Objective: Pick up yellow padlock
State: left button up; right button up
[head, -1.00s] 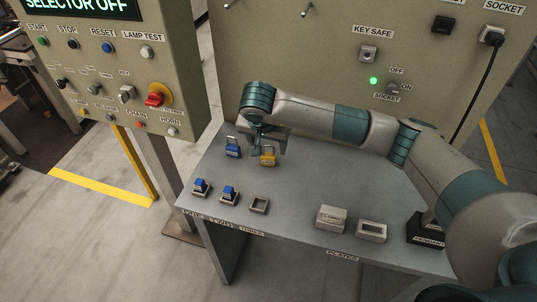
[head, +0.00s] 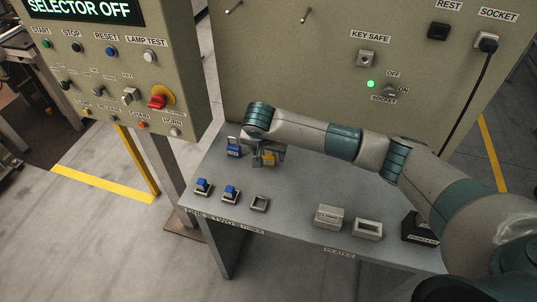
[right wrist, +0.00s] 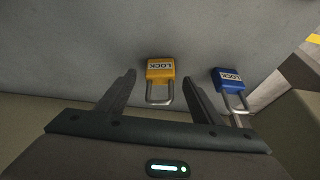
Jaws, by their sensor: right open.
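The yellow padlock (head: 269,159) is on the grey table, partly hidden by my right gripper in the head view. In the right wrist view the yellow padlock (right wrist: 160,71) shows its "LOCK" label and its shackle, which points toward the gripper. My right gripper (head: 264,162) is open, and its fingers (right wrist: 160,80) lie one on each side of the padlock with gaps between. My left gripper is not in view.
Blue-topped blocks (head: 203,187) and an empty square holder (head: 259,203) sit nearer the table's front. The cabinet panel (head: 330,70) rises behind.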

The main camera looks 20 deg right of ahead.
jog(key=shift+w+f, duration=0.1)
jog(key=shift+f, duration=0.1)
dwell(0.3)
jog(key=c, duration=1.3)
jog(key=shift+r, duration=0.2)
jog(key=shift+d+r+b, duration=0.1)
jog(key=shift+r+b, duration=0.5)
jog(key=shift+b, duration=0.1)
notch_tip(320, 180, up, 2)
jog(key=shift+w+r+b, duration=0.1)
jog(key=shift+r+b, duration=0.1)
jog(key=shift+b, duration=0.55)
jog(key=s+d+r+b, duration=0.4)
jog(key=d+r, duration=0.3)
jog(key=d, duration=0.3)
jog(key=shift+s+d+b, duration=0.25)
jog(key=shift+d+b, duration=0.05)
jog(key=shift+d, duration=0.1)
